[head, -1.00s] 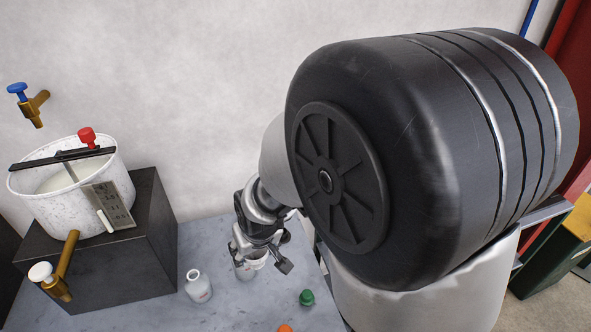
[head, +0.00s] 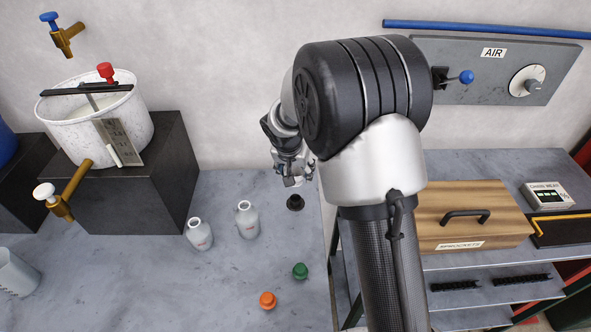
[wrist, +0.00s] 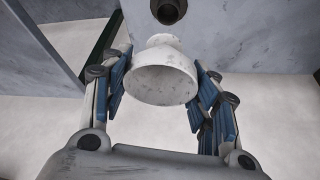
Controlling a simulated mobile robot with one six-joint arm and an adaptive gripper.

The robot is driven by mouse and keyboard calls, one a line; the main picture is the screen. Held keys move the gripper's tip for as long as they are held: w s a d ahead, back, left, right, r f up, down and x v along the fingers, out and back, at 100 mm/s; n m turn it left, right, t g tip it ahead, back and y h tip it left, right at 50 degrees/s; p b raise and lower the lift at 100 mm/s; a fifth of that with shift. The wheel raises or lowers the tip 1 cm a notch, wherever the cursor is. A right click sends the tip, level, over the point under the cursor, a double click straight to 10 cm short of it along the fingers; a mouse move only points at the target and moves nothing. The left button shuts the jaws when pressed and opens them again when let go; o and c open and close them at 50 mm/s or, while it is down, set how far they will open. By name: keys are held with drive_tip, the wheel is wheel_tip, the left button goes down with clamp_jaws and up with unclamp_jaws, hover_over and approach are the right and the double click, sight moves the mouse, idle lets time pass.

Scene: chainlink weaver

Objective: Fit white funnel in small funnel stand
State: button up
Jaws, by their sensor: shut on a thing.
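The white funnel (wrist: 162,75) is in my gripper, between the blue-padded fingers (wrist: 164,88) in the wrist view. Its wide mouth faces the wrist camera and its narrow end points away. A small dark round stand (head: 295,203) is on the grey table in the head view, just below and right of my gripper (head: 292,178). The stand's dark opening (wrist: 169,9) shows at the top edge of the wrist view, beyond the funnel's narrow end. The funnel looks apart from the stand. In the head view the funnel is hard to make out against the fingers.
Two white bottles (head: 247,220) (head: 199,234) stand left of the stand. A green cap (head: 300,271) and an orange cap (head: 267,300) lie in front. A white pot (head: 97,125) sits on a dark block (head: 160,190) at left. The table's right edge is close to the stand.

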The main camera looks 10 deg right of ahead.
sight(296, 186)
wheel_tip(296, 186, down, 7)
drive_tip(key=b, duration=0.3)
drive_tip(key=shift+f+b, duration=0.25)
drive_tip(key=shift+b, duration=0.4)
drive_tip(key=shift+r, duration=0.1)
drive_tip(key=o, duration=1.1)
drive_tip(key=shift+o, duration=0.2)
drive_tip(key=v, duration=1.2)
